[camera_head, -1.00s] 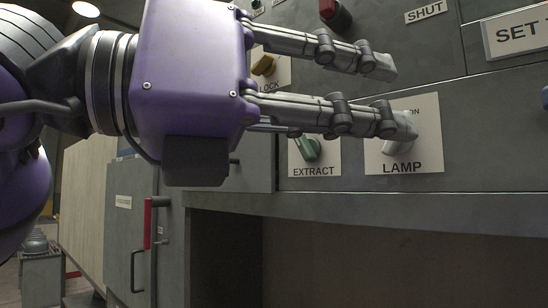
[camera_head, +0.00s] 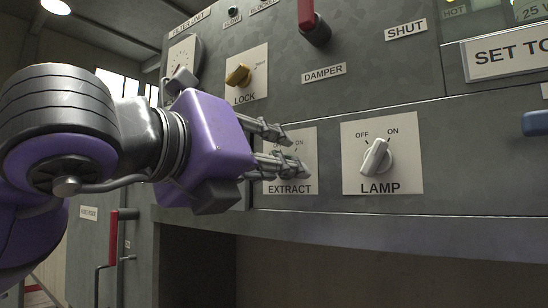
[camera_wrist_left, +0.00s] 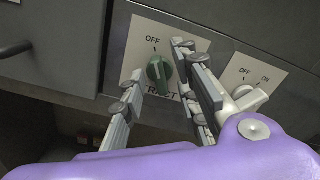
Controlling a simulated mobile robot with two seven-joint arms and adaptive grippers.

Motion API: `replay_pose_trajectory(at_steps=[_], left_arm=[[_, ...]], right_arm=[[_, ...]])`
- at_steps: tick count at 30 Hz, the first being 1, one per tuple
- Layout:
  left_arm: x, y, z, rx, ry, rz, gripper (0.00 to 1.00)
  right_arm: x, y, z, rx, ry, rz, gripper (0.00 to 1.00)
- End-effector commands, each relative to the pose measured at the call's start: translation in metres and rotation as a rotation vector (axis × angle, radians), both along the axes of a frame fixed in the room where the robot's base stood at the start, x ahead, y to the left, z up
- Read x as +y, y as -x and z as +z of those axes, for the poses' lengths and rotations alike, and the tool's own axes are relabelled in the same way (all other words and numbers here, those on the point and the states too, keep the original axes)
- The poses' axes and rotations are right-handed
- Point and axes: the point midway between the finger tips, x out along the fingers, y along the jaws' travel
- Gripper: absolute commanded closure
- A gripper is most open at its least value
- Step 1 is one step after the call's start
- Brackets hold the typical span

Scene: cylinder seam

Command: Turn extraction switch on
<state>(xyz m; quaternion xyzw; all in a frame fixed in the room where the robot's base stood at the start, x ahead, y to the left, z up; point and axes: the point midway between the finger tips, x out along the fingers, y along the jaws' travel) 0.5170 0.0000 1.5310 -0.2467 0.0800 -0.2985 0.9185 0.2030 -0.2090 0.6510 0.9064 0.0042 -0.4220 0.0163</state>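The extraction switch is a green knob (camera_wrist_left: 158,75) on a white plate (camera_head: 307,140) marked EXTRACT. In the left wrist view the knob's upper end points roughly towards OFF. In the head view my fingers cover the knob. My left gripper (camera_head: 290,152) is in front of this plate with its fingers apart. In the left wrist view its fingers (camera_wrist_left: 160,66) are on either side of the knob, with nothing held. I cannot tell whether either finger touches it. My right gripper is in neither view.
The white LAMP knob (camera_head: 376,156) is close on the right, tilted towards ON. A yellow LOCK knob (camera_head: 238,76) is above left and a red DAMPER handle (camera_head: 314,28) above. A red-handled lever (camera_head: 114,238) is at lower left. Open space lies below the panel.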

Motion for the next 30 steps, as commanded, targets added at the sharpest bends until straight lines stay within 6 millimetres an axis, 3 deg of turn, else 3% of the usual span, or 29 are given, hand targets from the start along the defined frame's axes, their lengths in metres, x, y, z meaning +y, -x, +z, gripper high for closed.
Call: replay_pose_trajectory(at_steps=[9,16,30], left_arm=[[-0.0026,-0.0043,-0.0011,0.001,-0.001,0.000,0.71],[-0.0025,-0.0040,-0.0009,0.001,-0.001,0.000,1.00],[-0.0025,-0.0040,-0.0010,-0.031,-0.044,0.000,1.00]], right_arm=[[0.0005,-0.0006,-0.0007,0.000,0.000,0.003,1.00],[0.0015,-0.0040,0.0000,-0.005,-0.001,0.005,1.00],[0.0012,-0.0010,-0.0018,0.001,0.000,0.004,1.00]])
